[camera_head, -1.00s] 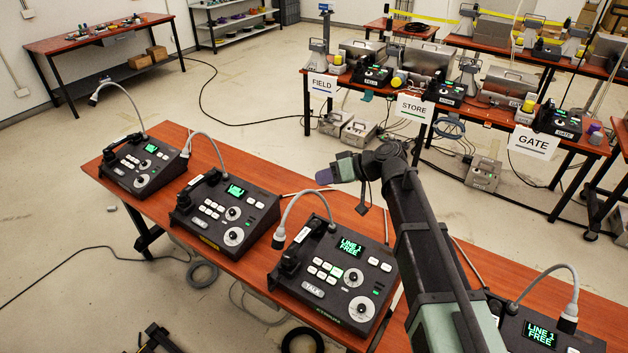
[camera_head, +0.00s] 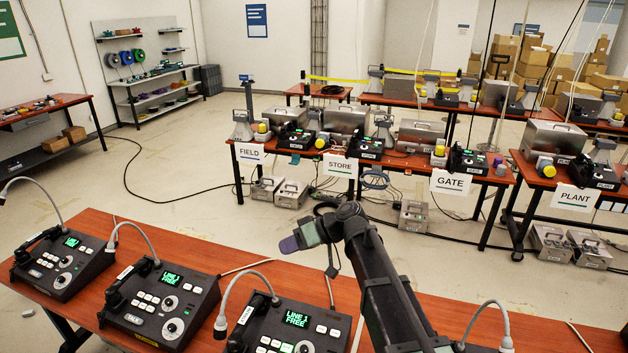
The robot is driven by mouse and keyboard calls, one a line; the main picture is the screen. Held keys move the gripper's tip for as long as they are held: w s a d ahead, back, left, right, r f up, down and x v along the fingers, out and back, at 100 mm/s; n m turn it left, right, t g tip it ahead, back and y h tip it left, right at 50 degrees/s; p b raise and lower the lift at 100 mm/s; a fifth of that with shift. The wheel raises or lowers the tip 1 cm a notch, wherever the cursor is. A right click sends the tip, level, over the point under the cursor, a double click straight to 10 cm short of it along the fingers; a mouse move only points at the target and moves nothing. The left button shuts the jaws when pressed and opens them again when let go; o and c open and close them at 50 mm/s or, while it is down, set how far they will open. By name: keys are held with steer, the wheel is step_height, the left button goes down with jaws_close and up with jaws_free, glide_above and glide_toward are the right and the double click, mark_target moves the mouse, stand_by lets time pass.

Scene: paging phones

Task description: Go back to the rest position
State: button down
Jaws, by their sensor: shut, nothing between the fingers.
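My gripper (camera_head: 290,244) is at the end of my arm, which reaches up from the bottom right of the picture. The gripper points left, is shut and empty, and is held above the far side of the red-brown desk (camera_head: 215,236). It looks clear of the paging phones. One phone (camera_head: 285,328) at the lower middle has a green screen reading LINE 1 FREE. Another phone (camera_head: 160,303) to its left shows a similar screen. A third phone (camera_head: 62,262) stands at the far left.
Across the floor (camera_head: 200,178), tables carry more phones and metal cases behind signs FIELD (camera_head: 250,153), STORE (camera_head: 340,165), GATE (camera_head: 450,184) and PLANT (camera_head: 573,198). Shelves (camera_head: 150,85) stand at back left. Cables lie on the floor. The space between desk and tables is open.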

steer(key=s+d+f+m+h+b, duration=0.3)
steer(key=s+d+f+h+b, duration=0.1)
steer(key=d+f, duration=0.3)
steer(key=s+d+f+m+t+h+b, duration=0.1)
steer(key=s+d+f+m+h+b, duration=0.3)
steer(key=s+d+f, duration=0.3)
steer(key=s+d+f+m+h+b, duration=0.4)
steer(key=s+d+f, duration=0.2)
steer(key=d, duration=0.8)
steer(key=shift+d+f+t, duration=0.3)
steer(key=shift+d+f, duration=0.05)
steer(key=shift+f, duration=0.4)
